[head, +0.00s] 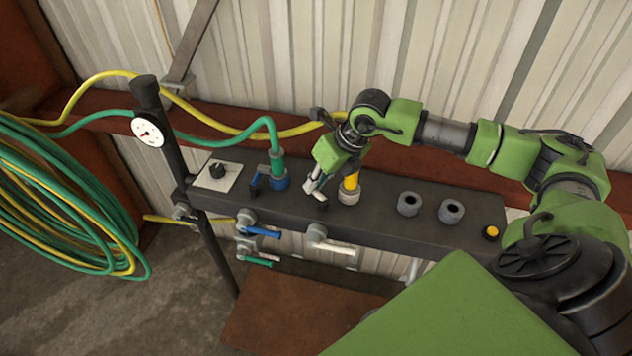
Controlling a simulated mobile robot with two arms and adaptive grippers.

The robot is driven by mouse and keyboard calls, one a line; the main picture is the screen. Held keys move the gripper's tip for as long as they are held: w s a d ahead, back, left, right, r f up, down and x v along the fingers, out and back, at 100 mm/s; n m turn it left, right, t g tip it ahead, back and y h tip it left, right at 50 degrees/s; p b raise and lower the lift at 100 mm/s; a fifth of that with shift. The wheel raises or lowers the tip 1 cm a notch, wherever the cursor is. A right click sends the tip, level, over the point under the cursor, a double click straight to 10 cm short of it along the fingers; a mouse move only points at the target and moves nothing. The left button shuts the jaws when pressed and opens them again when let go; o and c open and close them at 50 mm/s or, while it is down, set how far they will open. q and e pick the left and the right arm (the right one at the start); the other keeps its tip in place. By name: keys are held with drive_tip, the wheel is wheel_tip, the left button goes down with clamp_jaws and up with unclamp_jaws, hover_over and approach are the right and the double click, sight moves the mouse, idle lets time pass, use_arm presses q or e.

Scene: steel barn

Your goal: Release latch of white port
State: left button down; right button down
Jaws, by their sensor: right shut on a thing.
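The white port (349,194) is a pale collar on top of the dark manifold bar (385,220), with the yellow hose's end (351,180) standing upright in it. My right gripper (318,195) reaches down just left of this port and is shut on what seems to be its latch. The fingers mostly hide the latch, so its exact position cannot be told. My left gripper is not in view.
Left of it stands a blue port (279,182) with a green hose (276,145) and blue latch (255,184). Two grey ports (409,203) are to the right. Blue (262,231), white (335,247) and green (258,261) lever handles project below.

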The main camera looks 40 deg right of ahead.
drive_tip(key=n+b, duration=0.1)
drive_tip(key=a+n+y+b, duration=0.1)
drive_tip(key=n, duration=0.1)
drive_tip(key=shift+f+g+b, duration=0.15)
drive_tip(key=shift+g+b, duration=0.15)
drive_tip(key=shift+g, duration=0.1)
drive_tip(key=shift+s+a+n+g+y+b, duration=0.1)
drive_tip(key=shift+a+n+g+y+b, duration=0.3)
drive_tip(key=shift+n, duration=0.8)
drive_tip(key=shift+s+a+n+g+b, duration=0.15)
drive_tip(key=shift+a+n+g+b, duration=0.2)
drive_tip(key=shift+n+b, duration=0.45)
drive_tip(key=shift+n, duration=0.3)
drive_tip(key=c, duration=2.4)
unclamp_jaws()
drive_tip(key=shift+s, duration=0.1)
drive_tip(key=shift+o, duration=0.2)
drive_tip(key=shift+r, duration=0.3)
drive_tip(key=v, duration=1.1)
drive_tip(key=shift+d+r, duration=0.25)
drive_tip(key=shift+d, duration=0.1)
